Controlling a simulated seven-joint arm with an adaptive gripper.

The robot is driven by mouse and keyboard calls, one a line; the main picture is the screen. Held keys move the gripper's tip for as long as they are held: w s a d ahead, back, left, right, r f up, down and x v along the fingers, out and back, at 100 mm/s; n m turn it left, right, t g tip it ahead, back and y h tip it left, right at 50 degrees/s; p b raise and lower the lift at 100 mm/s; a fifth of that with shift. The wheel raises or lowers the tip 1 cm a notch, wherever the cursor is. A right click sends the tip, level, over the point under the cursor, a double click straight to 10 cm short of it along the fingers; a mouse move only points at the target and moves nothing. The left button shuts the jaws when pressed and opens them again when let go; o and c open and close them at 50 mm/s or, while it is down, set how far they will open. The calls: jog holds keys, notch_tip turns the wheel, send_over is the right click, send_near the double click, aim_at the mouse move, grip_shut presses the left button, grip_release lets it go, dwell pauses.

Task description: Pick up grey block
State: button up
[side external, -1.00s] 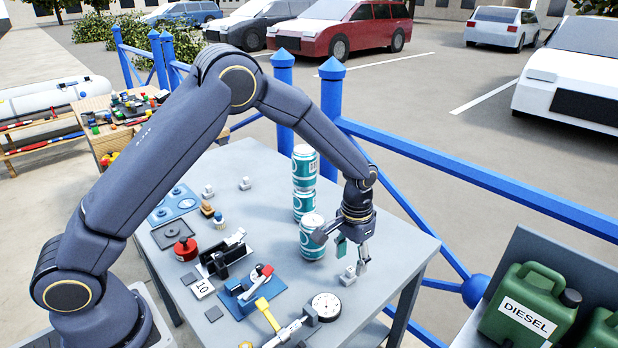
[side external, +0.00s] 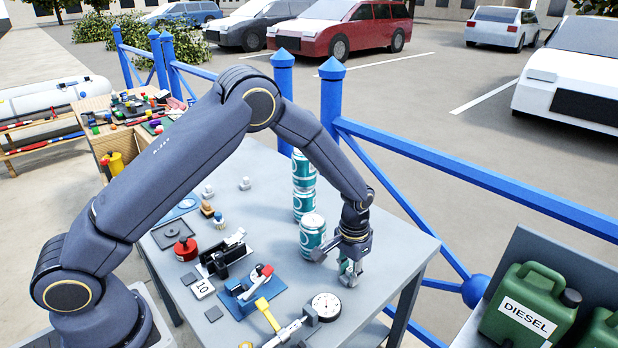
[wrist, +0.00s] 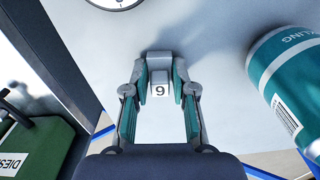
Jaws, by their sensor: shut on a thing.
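A small grey block (wrist: 159,78) with a "9" on a white face is between the finger pads of my gripper (wrist: 160,92) in the wrist view. The pads touch or nearly touch its sides, and it appears to rest on the grey table. In the side view my gripper (side external: 350,270) is low over the table's right part, shut on the block, which the fingers mostly hide there.
A teal can (side external: 312,236) stands just left of my gripper, with stacked teal cans (side external: 304,185) behind it. A round dial gauge (side external: 326,306) lies in front. Other small grey blocks (side external: 245,183) sit farther back. The table's right edge (side external: 425,262) is close.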

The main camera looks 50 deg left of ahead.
grip_shut()
jog(key=shift+r, duration=0.1)
